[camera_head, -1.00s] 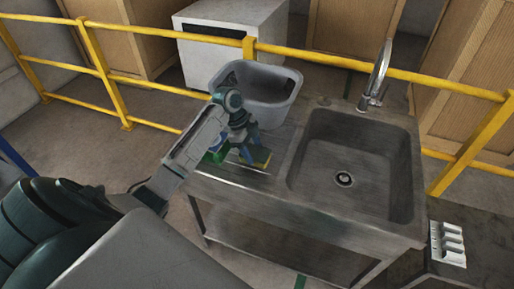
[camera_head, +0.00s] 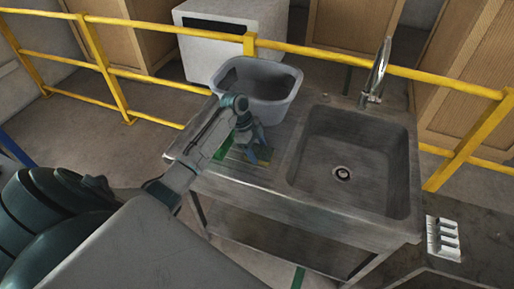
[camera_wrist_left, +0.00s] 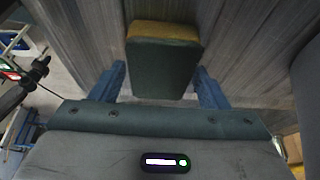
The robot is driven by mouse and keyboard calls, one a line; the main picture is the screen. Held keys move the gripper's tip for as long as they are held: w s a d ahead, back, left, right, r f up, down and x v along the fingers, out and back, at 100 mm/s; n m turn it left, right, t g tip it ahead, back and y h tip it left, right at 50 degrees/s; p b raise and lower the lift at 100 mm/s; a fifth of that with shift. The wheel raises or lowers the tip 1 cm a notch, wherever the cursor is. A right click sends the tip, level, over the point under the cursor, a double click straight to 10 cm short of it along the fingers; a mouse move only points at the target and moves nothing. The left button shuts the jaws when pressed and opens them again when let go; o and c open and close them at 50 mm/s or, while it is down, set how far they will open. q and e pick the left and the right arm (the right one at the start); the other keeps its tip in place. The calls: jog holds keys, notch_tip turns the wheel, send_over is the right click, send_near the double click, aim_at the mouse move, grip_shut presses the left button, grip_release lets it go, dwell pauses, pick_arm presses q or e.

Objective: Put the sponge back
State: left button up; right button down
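The sponge (camera_wrist_left: 163,68) is a block with a yellow side and a dark green side. In the left wrist view it sits between the two blue fingers of my left gripper (camera_wrist_left: 160,85). The fingers stand close to its sides, and I cannot tell whether both press on it. In the head view my left gripper (camera_head: 257,150) is low over the ribbed drainboard (camera_head: 245,175), with the yellow of the sponge (camera_head: 263,158) showing by its fingertips. A green item (camera_head: 223,148) lies on the drainboard just left of the gripper, partly hidden by my arm. My right gripper is out of view.
A grey tub (camera_head: 262,100) stands on the drainboard's back edge, close behind my gripper. The empty sink basin (camera_head: 350,160) with its tap (camera_head: 376,72) is to the right. A yellow railing (camera_head: 325,62) runs behind the counter. A white switch block (camera_head: 443,238) is at lower right.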

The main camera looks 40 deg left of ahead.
pick_arm(q)
jog(key=shift+o, duration=0.7)
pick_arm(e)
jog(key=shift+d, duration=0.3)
pick_arm(q)
jog(key=shift+r, duration=0.15)
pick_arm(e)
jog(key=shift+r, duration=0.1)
pick_arm(q)
jog(key=shift+r, duration=0.15)
jog(key=b+v, duration=0.4)
jog(key=v, duration=0.7)
jog(key=shift+a+r, duration=0.25)
jog(key=shift+r, duration=0.1)
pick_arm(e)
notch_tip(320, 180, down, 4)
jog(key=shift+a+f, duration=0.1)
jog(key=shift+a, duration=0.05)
pick_arm(q)
jog(key=shift+s, duration=0.1)
